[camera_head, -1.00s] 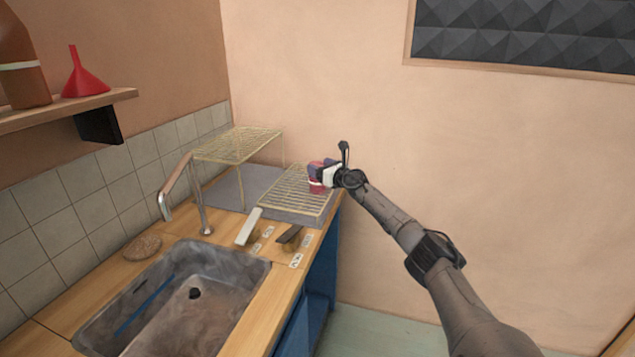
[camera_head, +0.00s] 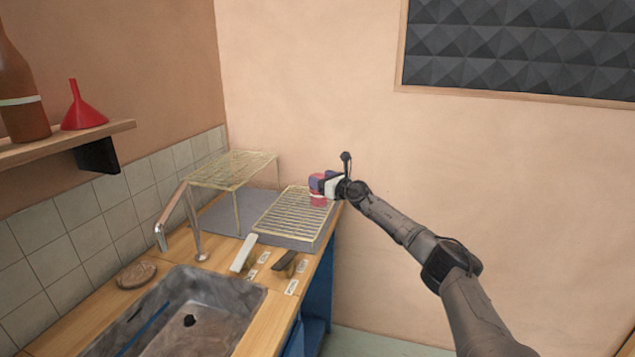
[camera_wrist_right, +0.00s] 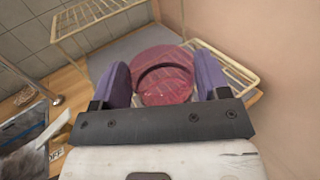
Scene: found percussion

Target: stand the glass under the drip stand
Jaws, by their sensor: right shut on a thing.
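The glass (camera_wrist_right: 165,72) is a translucent red-pink round vessel; in the head view (camera_head: 318,201) it shows as a small red patch. My right gripper (camera_head: 319,184) is shut on it, with a purple finger on either side in the wrist view. The glass is at the far right end of a low wire rack (camera_head: 290,218); whether it touches the rack is unclear. A taller wire stand on legs (camera_head: 233,171), which looks like the drip stand, is at the back left of this rack. The space under it looks empty. My left gripper is not in view.
A grey mat (camera_head: 220,216) lies under the stand and rack. A faucet (camera_head: 190,222), a sink (camera_head: 190,300), a brown sponge-like pad (camera_head: 137,274) and two small levers are nearer. The wall rises close behind my right gripper.

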